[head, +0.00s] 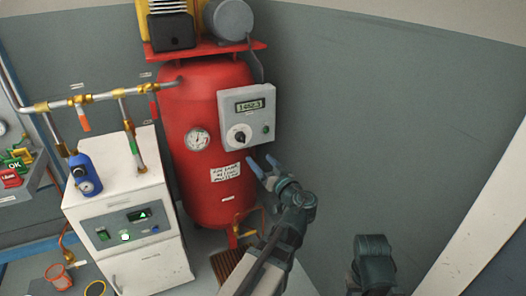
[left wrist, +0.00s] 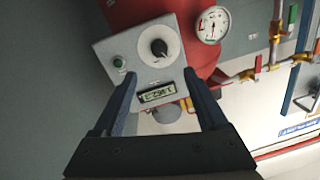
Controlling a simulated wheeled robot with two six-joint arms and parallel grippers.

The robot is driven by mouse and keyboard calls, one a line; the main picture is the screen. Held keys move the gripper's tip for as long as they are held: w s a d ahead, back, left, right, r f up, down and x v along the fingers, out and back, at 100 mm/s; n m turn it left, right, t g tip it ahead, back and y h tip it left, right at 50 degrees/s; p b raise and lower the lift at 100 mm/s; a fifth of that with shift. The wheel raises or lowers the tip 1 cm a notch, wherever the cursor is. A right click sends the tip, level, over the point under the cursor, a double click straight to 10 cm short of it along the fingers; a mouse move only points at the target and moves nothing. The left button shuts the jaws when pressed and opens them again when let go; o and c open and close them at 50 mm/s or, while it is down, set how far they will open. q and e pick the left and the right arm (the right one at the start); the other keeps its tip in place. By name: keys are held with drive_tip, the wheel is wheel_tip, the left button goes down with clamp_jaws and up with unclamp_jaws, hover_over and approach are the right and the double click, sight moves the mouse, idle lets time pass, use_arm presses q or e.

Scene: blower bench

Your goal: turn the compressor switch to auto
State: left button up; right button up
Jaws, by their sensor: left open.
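The compressor switch is a round black knob (head: 239,137) on a grey control box (head: 232,108) fixed to the front of the red compressor tank (head: 185,100). A small display reading about 1462.3 sits above the knob, and a green button is at its right. The knob (left wrist: 159,47) also shows in the left wrist view, with a pale pointer mark; its label is too small to read. My left gripper (head: 261,161) is open and empty, below and to the right of the box, apart from the knob. In the left wrist view the knob lies beyond and between the fingertips (left wrist: 160,75).
A pressure gauge (head: 197,139) sits left of the box. A white dryer cabinet (head: 120,200) with a blue filter (head: 84,175) and brass piping (head: 95,99) stands at the left. The grey wall (head: 400,120) right of the tank is clear.

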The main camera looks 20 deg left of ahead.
sight(243, 140)
use_arm(q)
drive_tip(key=x, duration=1.3)
drive_tip(key=shift+w+a+r, duration=0.2)
drive_tip(key=shift+w+a, duration=0.05)
drive_tip(key=shift+w, duration=0.15)
clamp_jaws()
